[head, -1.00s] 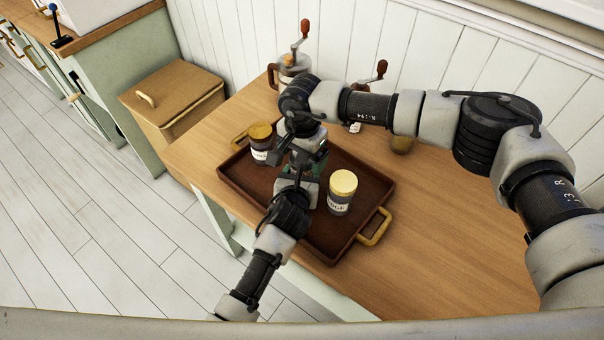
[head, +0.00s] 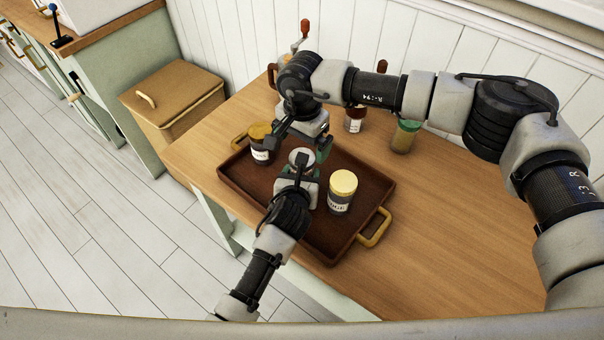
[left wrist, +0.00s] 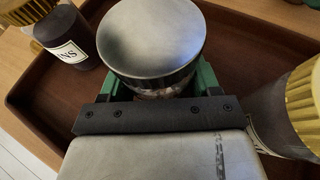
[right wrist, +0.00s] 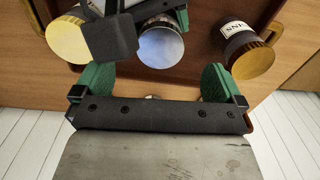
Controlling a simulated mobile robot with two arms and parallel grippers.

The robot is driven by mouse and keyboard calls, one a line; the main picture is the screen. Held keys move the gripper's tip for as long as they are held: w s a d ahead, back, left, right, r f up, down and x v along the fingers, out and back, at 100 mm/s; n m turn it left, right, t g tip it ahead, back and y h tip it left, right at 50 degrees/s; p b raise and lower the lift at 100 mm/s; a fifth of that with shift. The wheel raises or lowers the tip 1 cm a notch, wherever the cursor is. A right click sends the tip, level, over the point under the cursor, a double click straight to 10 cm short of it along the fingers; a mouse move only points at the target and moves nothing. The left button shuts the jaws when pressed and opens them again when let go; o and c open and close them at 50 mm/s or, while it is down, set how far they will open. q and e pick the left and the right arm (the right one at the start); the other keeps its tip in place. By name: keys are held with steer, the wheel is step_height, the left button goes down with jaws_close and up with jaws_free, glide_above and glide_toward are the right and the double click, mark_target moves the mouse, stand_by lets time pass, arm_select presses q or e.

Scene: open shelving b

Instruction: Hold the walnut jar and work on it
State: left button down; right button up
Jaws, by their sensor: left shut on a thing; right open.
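The walnut jar (left wrist: 152,42) has a flat silver lid, with a little glass and pale contents showing below it in the left wrist view. In the head view its silver lid (head: 301,156) shows above the tray. My left gripper (head: 300,178) is shut on the jar's body from the near side. The lid sits on the jar, and the body is mostly hidden by the gripper. My right gripper (right wrist: 150,85) is open and empty. In the head view my right gripper (head: 300,142) hangs just beyond and above the lid, apart from it.
A brown tray (head: 235,186) holds a gold-lidded jar (head: 342,190) at right and a dark jar (head: 262,145) at left. Behind stand a green-lidded jar (head: 404,137), a dark red jar (head: 355,120) and crank grinders by the wall. The table's right side is clear.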

step_height(320, 180, up, 12)
stand_by(0.4)
arm_select(q)
steer(key=shift+c, duration=0.8)
jaws_free()
steer(key=shift+s, duration=0.1)
steer(key=v, duration=1)
steer(key=shift+s+r+p, duration=0.1)
steer(key=shift+s+p, duration=0.2)
arm_select(e)
steer(key=shift+r, duration=0.25)
